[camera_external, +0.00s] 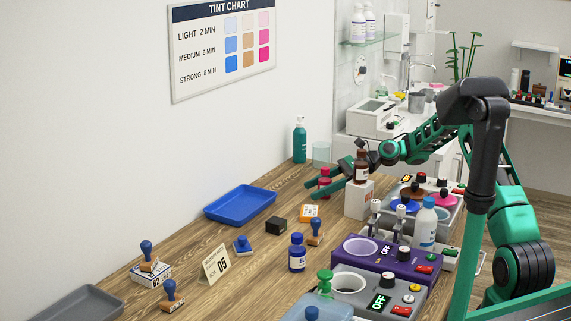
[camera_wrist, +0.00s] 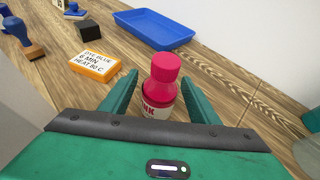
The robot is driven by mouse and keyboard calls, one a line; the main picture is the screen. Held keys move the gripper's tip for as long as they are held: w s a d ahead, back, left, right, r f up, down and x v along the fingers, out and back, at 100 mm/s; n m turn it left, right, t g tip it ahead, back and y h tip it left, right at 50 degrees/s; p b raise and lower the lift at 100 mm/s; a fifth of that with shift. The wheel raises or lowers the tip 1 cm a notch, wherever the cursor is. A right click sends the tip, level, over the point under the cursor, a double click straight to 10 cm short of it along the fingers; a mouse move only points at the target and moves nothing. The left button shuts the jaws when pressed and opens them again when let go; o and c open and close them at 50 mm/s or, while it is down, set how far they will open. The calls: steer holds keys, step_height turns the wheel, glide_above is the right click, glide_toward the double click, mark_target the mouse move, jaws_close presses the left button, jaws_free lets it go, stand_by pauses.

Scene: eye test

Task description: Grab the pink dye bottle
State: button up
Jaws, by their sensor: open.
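The pink dye bottle (camera_wrist: 165,69) stands upright in the wrist view, with a pink cap and a white label whose visible letters end in "NK". It stands between the two green fingers of my gripper (camera_wrist: 160,76), with a finger on each side. My gripper is open, and I cannot tell whether either finger touches the bottle. In the external view the bottle (camera_external: 324,175) shows red-pink on the wooden table, partly hidden by my gripper (camera_external: 311,190). The lower part of the bottle is hidden in the wrist view.
A brown bottle (camera_external: 361,168) stands on a white box (camera_external: 357,204) close beside my gripper. A blue tray (camera_external: 240,218), an orange dye card box (camera_wrist: 95,64) and a black block (camera_external: 276,226) lie nearby. Bare wood shows between the bottle and the tray.

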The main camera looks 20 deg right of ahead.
steer(key=shift+x, duration=0.8)
steer(key=shift+c, duration=0.4)
steer(key=c, duration=1)
steer(key=shift+c, duration=0.8)
steer(key=shift+r, duration=0.1)
